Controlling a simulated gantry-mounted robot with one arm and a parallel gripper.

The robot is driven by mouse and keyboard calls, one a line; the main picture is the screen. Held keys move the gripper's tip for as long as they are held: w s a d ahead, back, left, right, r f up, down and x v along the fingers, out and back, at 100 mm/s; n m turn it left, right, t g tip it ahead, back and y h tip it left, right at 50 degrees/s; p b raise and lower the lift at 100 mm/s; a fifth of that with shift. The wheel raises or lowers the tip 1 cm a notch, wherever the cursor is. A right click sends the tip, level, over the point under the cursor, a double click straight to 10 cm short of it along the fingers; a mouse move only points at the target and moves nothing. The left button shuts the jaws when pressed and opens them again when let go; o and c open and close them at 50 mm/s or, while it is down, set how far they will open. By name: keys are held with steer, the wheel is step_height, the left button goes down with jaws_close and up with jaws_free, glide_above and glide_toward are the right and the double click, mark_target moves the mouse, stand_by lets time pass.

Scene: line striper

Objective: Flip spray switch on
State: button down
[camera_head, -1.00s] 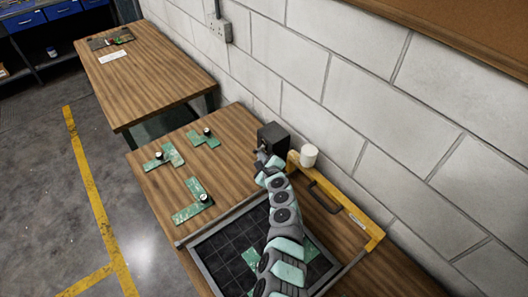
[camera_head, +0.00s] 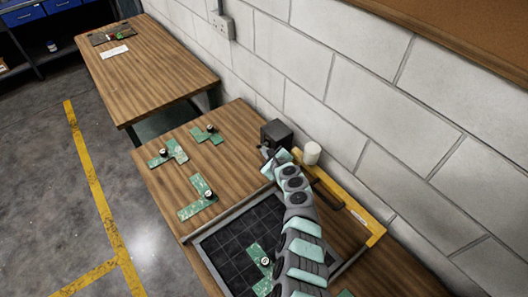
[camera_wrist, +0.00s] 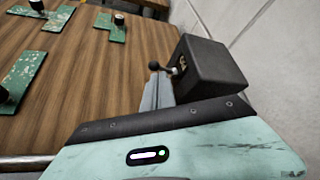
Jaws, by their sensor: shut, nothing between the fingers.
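The spray switch is a dark box (camera_head: 276,133) at the back of the near table by the wall. In the wrist view the box (camera_wrist: 208,70) shows a short lever with a round black knob (camera_wrist: 154,66) on its left side. My gripper (camera_head: 265,153) is beside the front left of the box, at the lever. In the wrist view its grey fingers (camera_wrist: 157,92) are shut and empty, with the tips just below the knob. I cannot tell whether they touch the lever.
A yellow frame (camera_head: 345,205) with a white cylinder (camera_head: 312,153) stands right of my arm. Green knobbed pieces (camera_head: 197,198) lie on the table to the left. A dark gridded tray (camera_head: 228,249) is in front. The block wall is close behind the box.

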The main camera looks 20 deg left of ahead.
steer(key=shift+r, duration=0.15)
steer(key=shift+a+r+p, duration=0.1)
steer(key=shift+r+p, duration=0.65)
steer(key=shift+p, duration=0.05)
steer(key=p+v, duration=1)
steer(key=shift+w, duration=0.15)
